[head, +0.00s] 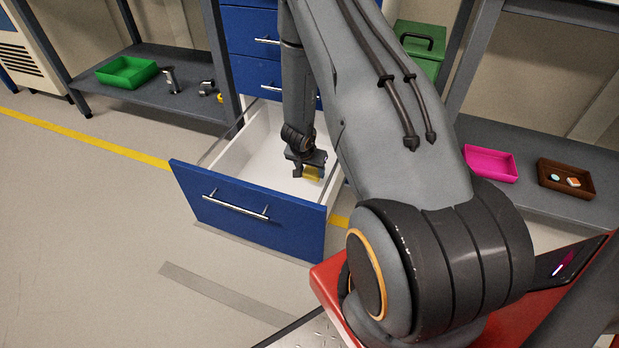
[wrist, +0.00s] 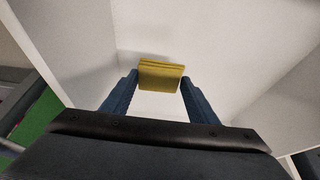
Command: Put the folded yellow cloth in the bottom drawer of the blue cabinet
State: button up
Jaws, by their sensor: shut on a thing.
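The folded yellow cloth (head: 313,173) is held in my gripper (head: 308,172), inside the open bottom drawer of the blue cabinet. In the wrist view the cloth (wrist: 161,75) sits between the two fingertips of my gripper (wrist: 160,82), which are shut on it. White drawer walls surround it there; I cannot tell whether the cloth touches the drawer floor. The bottom drawer (head: 248,214) is pulled far out, with a blue front, a metal handle and a white inside. The blue cabinet (head: 250,75) stands behind, its upper drawers shut. My arm hides part of the cabinet and the drawer's right side.
A green tray (head: 127,72) is on the low shelf at left. A pink tray (head: 491,164) and a brown tray (head: 566,178) with small items are on the right shelf. A green box (head: 420,45) stands behind my arm. The floor left of the drawer is clear.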

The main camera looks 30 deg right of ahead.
aim_at(310, 175)
jog(key=shift+f+b, duration=0.45)
jog(key=shift+f, duration=1.1)
jog(key=shift+f, duration=0.3)
jog(key=shift+f, duration=0.3)
jog(key=o, duration=1)
jog(key=p+v, duration=0.4)
jog(key=v, duration=0.9)
jog(key=shift+d+r+p, duration=0.15)
jog(key=shift+d+p, duration=0.05)
jog(key=shift+p, duration=0.2)
jog(key=shift+w, duration=0.15)
